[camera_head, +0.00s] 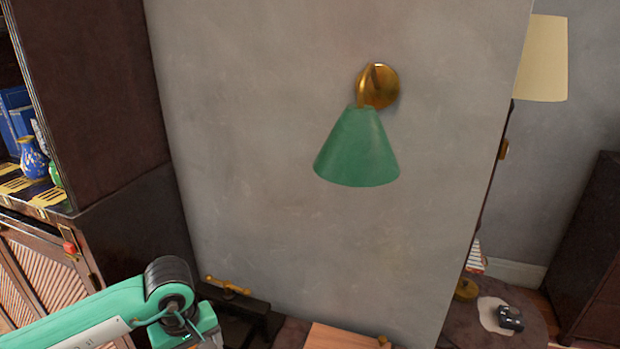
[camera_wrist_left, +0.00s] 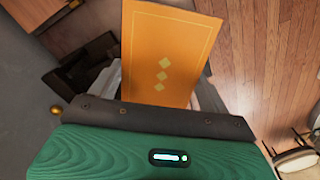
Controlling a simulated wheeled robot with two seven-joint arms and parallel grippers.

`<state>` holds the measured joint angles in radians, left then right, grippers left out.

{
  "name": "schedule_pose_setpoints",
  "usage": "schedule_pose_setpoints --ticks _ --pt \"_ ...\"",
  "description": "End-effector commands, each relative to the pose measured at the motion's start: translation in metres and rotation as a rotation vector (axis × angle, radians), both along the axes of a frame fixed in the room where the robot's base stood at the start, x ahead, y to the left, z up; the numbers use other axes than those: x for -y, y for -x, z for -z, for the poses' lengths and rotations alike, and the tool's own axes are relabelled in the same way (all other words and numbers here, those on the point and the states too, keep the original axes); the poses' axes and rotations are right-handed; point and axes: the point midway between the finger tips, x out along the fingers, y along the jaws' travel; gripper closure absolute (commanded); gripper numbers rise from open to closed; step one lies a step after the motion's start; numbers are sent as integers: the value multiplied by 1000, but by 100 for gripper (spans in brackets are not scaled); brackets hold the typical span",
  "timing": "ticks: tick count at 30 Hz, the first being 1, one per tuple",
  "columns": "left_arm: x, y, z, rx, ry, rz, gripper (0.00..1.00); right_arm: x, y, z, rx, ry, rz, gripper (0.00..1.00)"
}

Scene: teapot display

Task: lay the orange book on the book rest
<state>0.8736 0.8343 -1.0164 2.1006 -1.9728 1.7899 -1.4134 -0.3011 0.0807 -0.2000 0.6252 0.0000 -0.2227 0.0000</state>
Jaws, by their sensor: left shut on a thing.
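The orange book (camera_wrist_left: 165,50), with a thin gold border and three yellow diamonds on its cover, is held in my left gripper (camera_wrist_left: 160,92) in the left wrist view. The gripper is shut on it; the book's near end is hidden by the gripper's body. In the head view only my left arm shows at the lower left; its gripper and the book are out of frame. A low black stand with a brass bar (camera_head: 229,286), perhaps the book rest, is right of that arm, cut off below. My right gripper is not in view.
A grey wall with a green lamp (camera_head: 357,147) fills the middle of the head view. A dark shelf (camera_head: 95,90) with a blue vase (camera_head: 33,158) stands at left. A wooden surface (camera_head: 345,337) shows at the bottom. Wooden floor (camera_wrist_left: 260,60) lies right in the wrist view.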

Motion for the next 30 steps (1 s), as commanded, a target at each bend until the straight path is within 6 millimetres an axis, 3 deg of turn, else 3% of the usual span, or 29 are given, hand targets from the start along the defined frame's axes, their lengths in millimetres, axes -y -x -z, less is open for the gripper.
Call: schedule_pose_setpoints --ticks 9,15,30 --pt "6 12 6 -6 0 397 46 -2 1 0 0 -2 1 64" --pt "8 18 9 -8 1 569 46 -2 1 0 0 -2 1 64" --pt "10 19 12 -9 3 651 46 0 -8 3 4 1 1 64"
